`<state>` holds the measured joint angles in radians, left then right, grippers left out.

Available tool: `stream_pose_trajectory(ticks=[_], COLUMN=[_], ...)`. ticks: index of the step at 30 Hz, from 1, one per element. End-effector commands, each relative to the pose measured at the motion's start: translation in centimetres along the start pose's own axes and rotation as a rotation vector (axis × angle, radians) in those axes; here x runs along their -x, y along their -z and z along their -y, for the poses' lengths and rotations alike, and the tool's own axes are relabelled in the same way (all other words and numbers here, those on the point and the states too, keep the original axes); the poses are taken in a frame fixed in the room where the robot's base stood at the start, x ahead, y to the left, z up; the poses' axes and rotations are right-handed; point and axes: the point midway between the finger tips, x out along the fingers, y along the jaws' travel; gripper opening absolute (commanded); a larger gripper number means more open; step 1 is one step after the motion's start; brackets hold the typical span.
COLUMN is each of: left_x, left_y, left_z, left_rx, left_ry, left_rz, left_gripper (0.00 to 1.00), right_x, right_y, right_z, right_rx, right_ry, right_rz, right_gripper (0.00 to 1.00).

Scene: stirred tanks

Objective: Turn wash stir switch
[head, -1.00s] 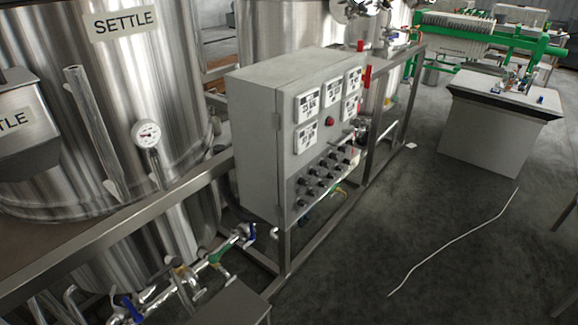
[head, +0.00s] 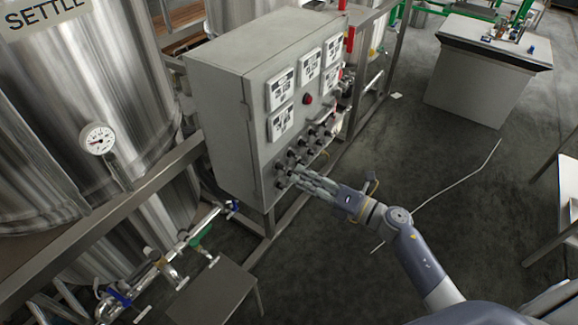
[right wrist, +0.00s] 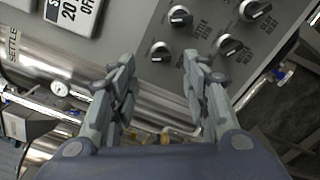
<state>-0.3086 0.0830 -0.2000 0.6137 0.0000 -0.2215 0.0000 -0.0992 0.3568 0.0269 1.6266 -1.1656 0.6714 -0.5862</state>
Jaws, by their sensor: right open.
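The control panel (head: 225,120) is a grey box with rows of black rotary switches (head: 312,143) on the lower part of its face. My right gripper (head: 296,176) is at the lower switches, open and empty. In the right wrist view its two fingers stand apart, with a lower-left switch (right wrist: 160,50) just beyond their tips. Another switch (right wrist: 180,16) is above it, and two more are to the right. Some labels beside them seem to read SETTLE and HEAT. I cannot pick out the wash stir switch by its label. My left gripper is not in view.
Steel tanks (head: 90,110) and a frame rail (head: 110,215) stand left of the panel. Pipes with blue and green valves (head: 200,235) run below. A red button (head: 308,98) sits above the switches. The dark floor (head: 330,270) is open to the right, with a white cable (head: 455,190).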

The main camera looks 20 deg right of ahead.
Motion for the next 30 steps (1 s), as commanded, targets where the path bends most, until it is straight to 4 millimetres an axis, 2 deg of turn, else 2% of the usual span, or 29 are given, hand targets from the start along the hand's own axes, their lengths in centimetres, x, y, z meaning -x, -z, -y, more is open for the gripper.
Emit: stream_pose_trajectory(ticks=[3, 9, 20, 26, 30], left_x=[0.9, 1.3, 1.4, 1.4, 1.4], left_y=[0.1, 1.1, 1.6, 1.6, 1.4], left_z=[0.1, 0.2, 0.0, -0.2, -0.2], left_rx=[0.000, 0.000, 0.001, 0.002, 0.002], left_ry=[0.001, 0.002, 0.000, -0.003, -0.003], left_rz=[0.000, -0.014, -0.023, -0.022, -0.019], left_gripper=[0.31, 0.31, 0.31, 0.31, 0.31], right_x=[-2.3, -4.5, -5.1, -5.1, -5.1], right_y=[-0.2, -0.1, 0.0, 0.0, 0.0], right_z=[-0.2, 0.0, 0.1, 0.1, 0.1], right_rx=[-0.003, -0.002, -0.002, -0.002, -0.002], right_ry=[-0.001, 0.001, 0.001, 0.001, 0.001], right_rz=[0.003, 0.002, 0.002, 0.002, 0.002], right_gripper=[0.43, 0.43, 0.43, 0.00, 0.00])
